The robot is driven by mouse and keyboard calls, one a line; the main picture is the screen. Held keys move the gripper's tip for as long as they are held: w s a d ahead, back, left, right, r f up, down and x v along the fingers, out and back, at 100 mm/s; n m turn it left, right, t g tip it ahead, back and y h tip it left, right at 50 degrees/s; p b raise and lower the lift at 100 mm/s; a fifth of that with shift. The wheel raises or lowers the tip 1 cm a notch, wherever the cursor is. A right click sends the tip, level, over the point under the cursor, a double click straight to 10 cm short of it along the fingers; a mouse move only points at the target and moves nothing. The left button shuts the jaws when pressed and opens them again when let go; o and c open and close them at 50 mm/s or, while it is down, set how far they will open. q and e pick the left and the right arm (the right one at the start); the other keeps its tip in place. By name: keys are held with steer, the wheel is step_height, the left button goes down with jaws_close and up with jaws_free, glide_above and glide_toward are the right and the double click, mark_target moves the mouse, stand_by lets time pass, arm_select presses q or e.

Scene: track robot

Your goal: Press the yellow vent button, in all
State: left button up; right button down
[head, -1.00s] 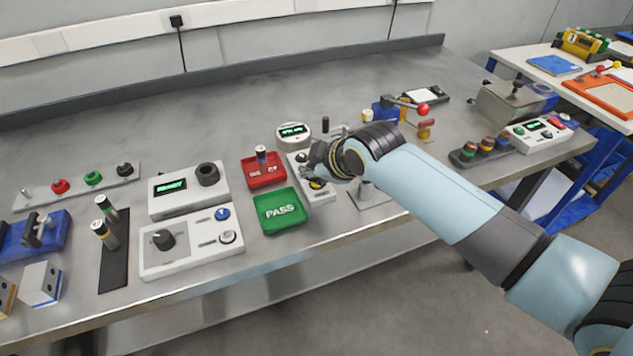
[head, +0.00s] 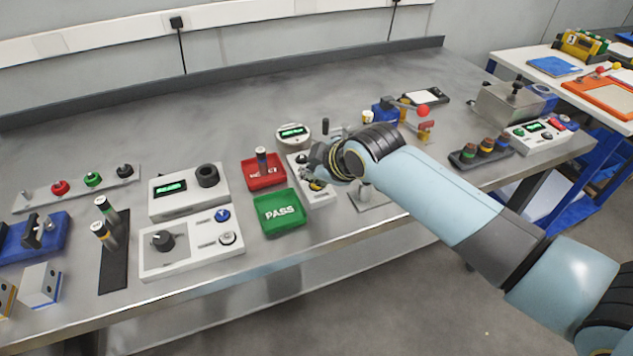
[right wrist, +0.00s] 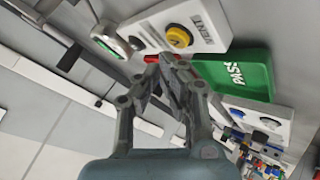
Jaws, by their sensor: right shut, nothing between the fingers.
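The yellow vent button (right wrist: 178,37) sits on a white control box (right wrist: 205,22) marked VENT, seen in the right wrist view. In the head view the box (head: 322,200) lies right of the trays, and my right gripper (head: 314,180) is over it, hiding most of the button. In the right wrist view my right gripper (right wrist: 166,60) has its fingertips together, empty, and they appear just beside the button. I cannot tell whether they touch anything. My left gripper is not in view.
The green PASS tray (head: 280,212) and a red tray (head: 264,172) holding a cylinder are just left of the box. A round gauge with a green display (head: 293,133) stands behind. A red-knobbed lever device (head: 423,111) stands right of my wrist. The back of the bench is clear.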

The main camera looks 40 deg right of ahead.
mark_target(314, 185)
steer(key=shift+f, duration=0.15)
steer(key=shift+f, duration=0.25)
steer(key=shift+f, duration=0.4)
stand_by(0.8)
steer(key=shift+r+p, duration=0.8)
steer(key=shift+r, duration=0.05)
step_height(314, 185, up, 5)
steer(key=p, duration=0.5)
stand_by(0.7)
